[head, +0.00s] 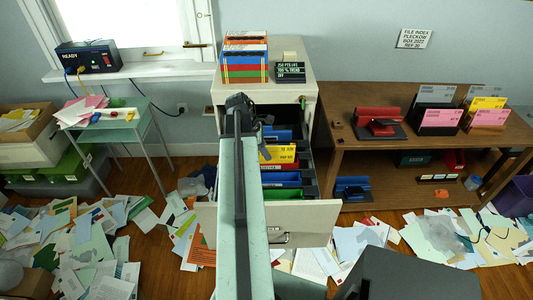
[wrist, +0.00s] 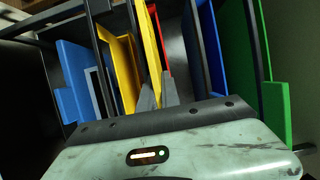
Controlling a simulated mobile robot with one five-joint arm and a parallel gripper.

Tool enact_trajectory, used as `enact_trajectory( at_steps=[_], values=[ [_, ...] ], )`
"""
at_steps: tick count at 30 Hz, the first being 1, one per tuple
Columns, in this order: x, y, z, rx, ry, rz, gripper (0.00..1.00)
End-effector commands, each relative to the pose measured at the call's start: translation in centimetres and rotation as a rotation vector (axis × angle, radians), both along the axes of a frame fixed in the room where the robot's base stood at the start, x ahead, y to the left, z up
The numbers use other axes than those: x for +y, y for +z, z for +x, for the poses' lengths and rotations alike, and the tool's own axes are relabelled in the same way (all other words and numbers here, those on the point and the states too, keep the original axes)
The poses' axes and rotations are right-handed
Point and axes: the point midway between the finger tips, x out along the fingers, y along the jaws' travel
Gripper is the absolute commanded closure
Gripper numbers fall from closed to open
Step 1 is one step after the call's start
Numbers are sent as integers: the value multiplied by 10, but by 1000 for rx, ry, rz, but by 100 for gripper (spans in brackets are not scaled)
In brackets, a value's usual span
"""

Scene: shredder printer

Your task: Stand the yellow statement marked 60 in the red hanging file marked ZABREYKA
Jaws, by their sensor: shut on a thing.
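The yellow statement (head: 278,154) shows right of my arm in the head view, at the open drawer, with printed dark text. In the wrist view my gripper (wrist: 157,95) is shut on the statement (wrist: 150,55), which stands upright and slightly tilted between the fingertips. The red hanging file (head: 283,166) is just in front of the statement in the head view. In the wrist view the red file (wrist: 163,35) is a narrow strip right beside the statement. I cannot tell whether the statement's lower edge is inside it. My arm hides the gripper in the head view.
The drawer (head: 318,215) is pulled open. Blue files (wrist: 206,50), a green file (wrist: 240,60) and a yellow file (wrist: 118,65) hang close on dark rails. Papers (head: 100,250) litter the floor. A wooden table (head: 345,155) with trays stands right.

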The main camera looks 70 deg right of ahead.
Motion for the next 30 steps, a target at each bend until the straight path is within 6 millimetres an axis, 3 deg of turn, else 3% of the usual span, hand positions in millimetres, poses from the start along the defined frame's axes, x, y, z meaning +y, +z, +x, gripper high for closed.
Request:
enact_trajectory(
  at_steps=[4,7,8,20,30],
  values=[
    [0,1,0,1,0,-1,100],
    [0,1,0,1,0,-1,71],
    [0,1,0,1,0,-1,68],
    [0,7,2,1,1,-1,68],
    [7,64,21,1,1,-1,68]
  ],
)
